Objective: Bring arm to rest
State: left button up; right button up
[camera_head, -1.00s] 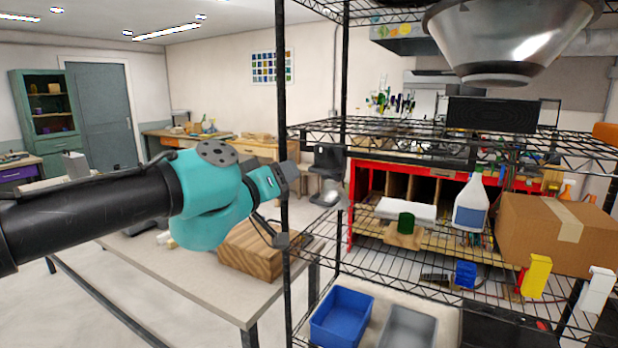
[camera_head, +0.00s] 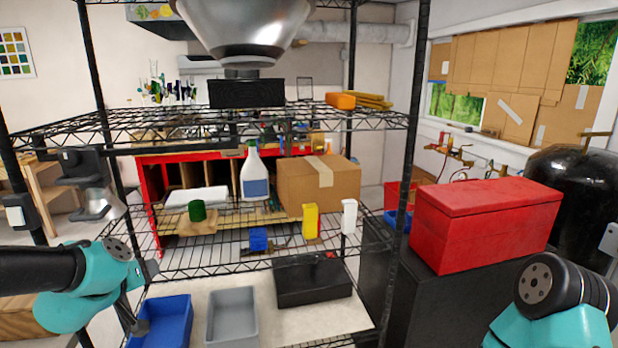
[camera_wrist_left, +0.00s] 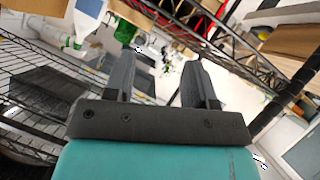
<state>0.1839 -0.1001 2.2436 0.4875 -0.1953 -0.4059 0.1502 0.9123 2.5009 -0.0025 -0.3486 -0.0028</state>
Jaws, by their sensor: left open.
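My left arm (camera_head: 85,285) comes in from the left in the head view, with its teal joint at the lower left beside the wire shelving. In the left wrist view my left gripper (camera_wrist_left: 158,62) is open, its two grey fingers apart with nothing between them. Past the fingers are shelf wires and pale floor, with a white spray bottle (camera_wrist_left: 85,15) and a green jar (camera_wrist_left: 72,43) at the upper left. Part of my right arm (camera_head: 550,300) shows at the lower right; its gripper is out of view.
The black wire shelf (camera_head: 200,268) holds a cardboard box (camera_head: 320,190). Below are a blue bin (camera_head: 165,322), close to my left arm, a grey bin (camera_head: 231,318) and a black case (camera_head: 312,280). A red box (camera_head: 485,220) stands right.

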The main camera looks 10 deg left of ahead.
pick_arm(q)
jog(key=d+f+m+g+h, duration=0.1)
jog(key=d+f+g+h, duration=0.3)
jog(key=f, duration=0.9)
jog(key=d+f+m+g+y, duration=0.15)
jog(key=d+f, duration=0.45)
jog(key=f, duration=0.7)
jog(key=s+d+f+g+h, duration=0.1)
jog(key=s+d+f+g, duration=0.1)
jog(key=f, duration=0.4)
jog(key=s+d+f+m+g+h, duration=0.1)
jog(key=s+d+f+g, duration=0.1)
jog(key=s+d+f, duration=0.3)
jog(key=s+d+f+m+g+h, duration=0.1)
jog(key=s+d+f, duration=0.3)
jog(key=f, duration=0.4)
jog(key=shift+s+f+g, duration=0.15)
jog(key=shift+s+g, duration=0.15)
jog(key=shift+g, duration=0.35)
